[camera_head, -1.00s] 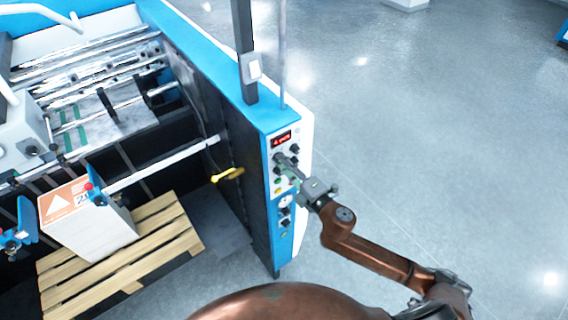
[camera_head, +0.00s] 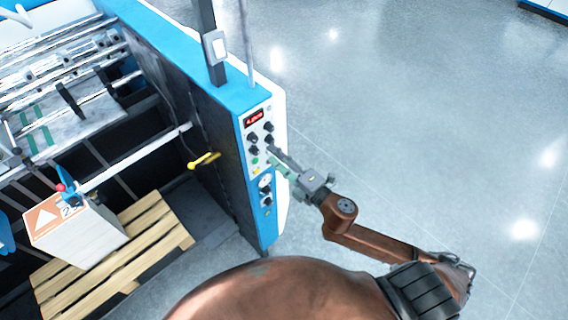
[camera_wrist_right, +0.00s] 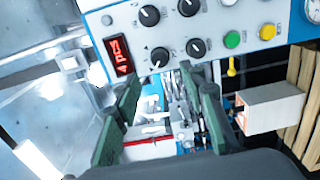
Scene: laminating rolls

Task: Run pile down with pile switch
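The blue and white control panel (camera_head: 262,150) is on the end of the machine, with a red-lit display (camera_head: 254,118) and several black knobs. In the right wrist view, knobs (camera_wrist_right: 160,57) and (camera_wrist_right: 195,48) sit just beyond my fingertips, beside a green button (camera_wrist_right: 232,39) and a yellow button (camera_wrist_right: 267,31). Which knob is the pile switch cannot be told. My right gripper (camera_head: 275,160) is at the panel's right side; in its wrist view (camera_wrist_right: 170,90) the fingers are apart with nothing held. The paper pile (camera_head: 82,240) stands on a wooden pallet (camera_head: 150,240). My left gripper is out of view.
A yellow handle (camera_head: 204,160) sticks out from the machine's dark side. A dark post (camera_head: 207,45) with a white box rises above the panel. Rollers (camera_head: 60,70) lie at the left. The grey floor to the right is clear.

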